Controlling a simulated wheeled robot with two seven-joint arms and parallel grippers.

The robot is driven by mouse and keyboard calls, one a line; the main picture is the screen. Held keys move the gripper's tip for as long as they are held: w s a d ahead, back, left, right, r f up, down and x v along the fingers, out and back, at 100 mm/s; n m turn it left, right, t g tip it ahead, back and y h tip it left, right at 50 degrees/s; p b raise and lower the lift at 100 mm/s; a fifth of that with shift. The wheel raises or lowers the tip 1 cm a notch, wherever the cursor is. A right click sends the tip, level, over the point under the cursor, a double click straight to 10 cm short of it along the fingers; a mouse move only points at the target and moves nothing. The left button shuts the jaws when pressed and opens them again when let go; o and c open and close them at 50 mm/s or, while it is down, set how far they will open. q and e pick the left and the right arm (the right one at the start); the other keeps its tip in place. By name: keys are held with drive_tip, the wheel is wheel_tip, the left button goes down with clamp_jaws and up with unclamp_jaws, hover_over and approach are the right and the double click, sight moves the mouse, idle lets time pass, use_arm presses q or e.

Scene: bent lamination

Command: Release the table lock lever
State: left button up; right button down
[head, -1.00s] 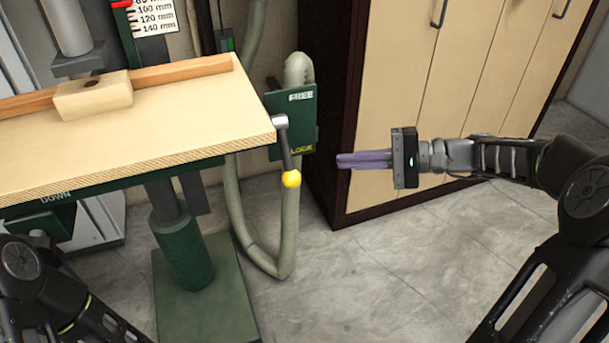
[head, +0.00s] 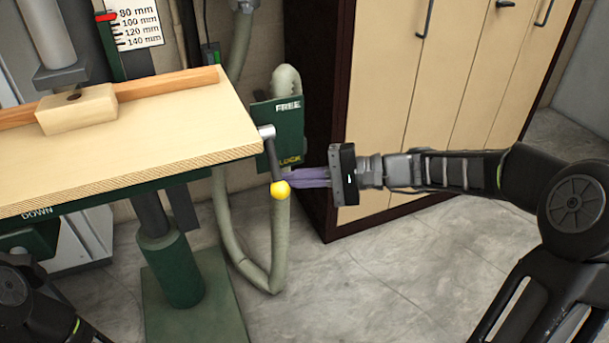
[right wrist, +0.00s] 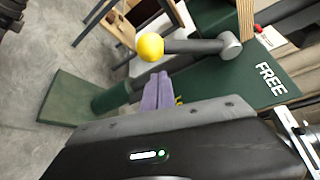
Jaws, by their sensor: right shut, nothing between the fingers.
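The table lock lever (head: 271,156) has a grey pivot, a dark arm and a yellow ball knob (head: 281,190). It hangs down, tilted slightly right, in front of a green plate (head: 277,122) marked FREE at the top and LOCK at the bottom, with the knob at the LOCK end. My right gripper (head: 296,177) is shut and empty, its purple fingers pointing left right beside the knob. In the right wrist view the knob (right wrist: 150,47) and lever arm (right wrist: 195,46) show just beyond the fingertips (right wrist: 157,84); I cannot tell whether they touch. My left gripper is out of view.
The wooden table (head: 130,140) lies left of the lever on a green column (head: 172,265). A grey hose (head: 284,235) loops behind and below the lever. A wooden cabinet (head: 385,120) stands behind my right arm. The space in front is open floor.

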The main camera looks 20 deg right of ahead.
drive_tip(key=shift+s+a+r, duration=0.1)
drive_tip(key=shift+s+r, duration=0.2)
drive_tip(key=shift+s, duration=0.55)
drive_tip(key=shift+r, duration=0.1)
drive_tip(key=s+r+m+g+h+p, duration=0.1)
drive_tip(key=s+r+m+g+p, duration=0.1)
drive_tip(key=p, duration=1.1)
drive_tip(key=s+r+m+g+h+p, duration=0.1)
drive_tip(key=s+r+m+g+p, duration=0.2)
drive_tip(key=r+p, duration=0.4)
drive_tip(key=shift+s+r+m+g+p, duration=0.35)
drive_tip(key=shift+m+p, duration=0.45)
drive_tip(key=shift+p, duration=2.65)
drive_tip(key=shift+w, duration=0.15)
